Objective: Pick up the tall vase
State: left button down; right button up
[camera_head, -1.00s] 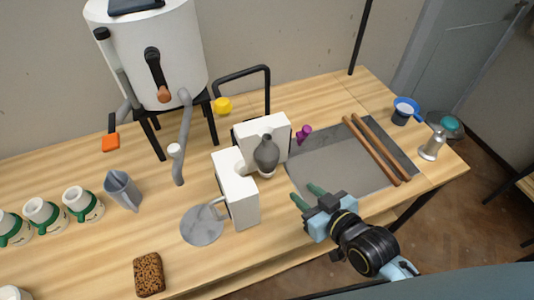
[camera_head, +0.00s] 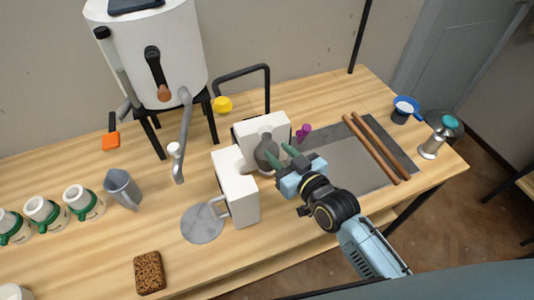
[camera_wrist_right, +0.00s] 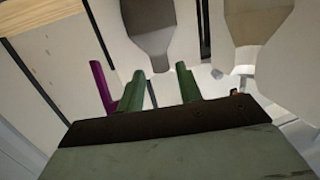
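The tall vase (camera_head: 265,153) is dark grey with a round body and narrow neck. It stands upright between two white blocks, and its lower part is partly hidden. My right gripper (camera_head: 281,155) is just right of the vase body in the head view, its green fingers spread and pointing towards it. In the right wrist view the open fingers (camera_wrist_right: 162,88) have nothing visibly clamped between them. A greyish necked shape (camera_wrist_right: 151,30) shows beyond them, probably the vase. Whether a fingertip touches the vase I cannot tell. My left gripper is not in view.
White blocks (camera_head: 238,190) and (camera_head: 263,128) stand close left of and behind the vase. A purple object (camera_head: 303,132) is near the gripper. A grey board (camera_head: 338,165) with two wooden rods (camera_head: 372,150) lies right. Cups, a pitcher (camera_head: 122,189) and a sponge (camera_head: 149,272) are left.

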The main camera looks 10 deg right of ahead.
aim_at(270, 143)
jog(key=x, duration=0.4)
jog(key=shift+w, duration=0.1)
jog(key=c, duration=0.6)
jog(key=shift+r, duration=0.1)
jog(key=shift+r, duration=0.1)
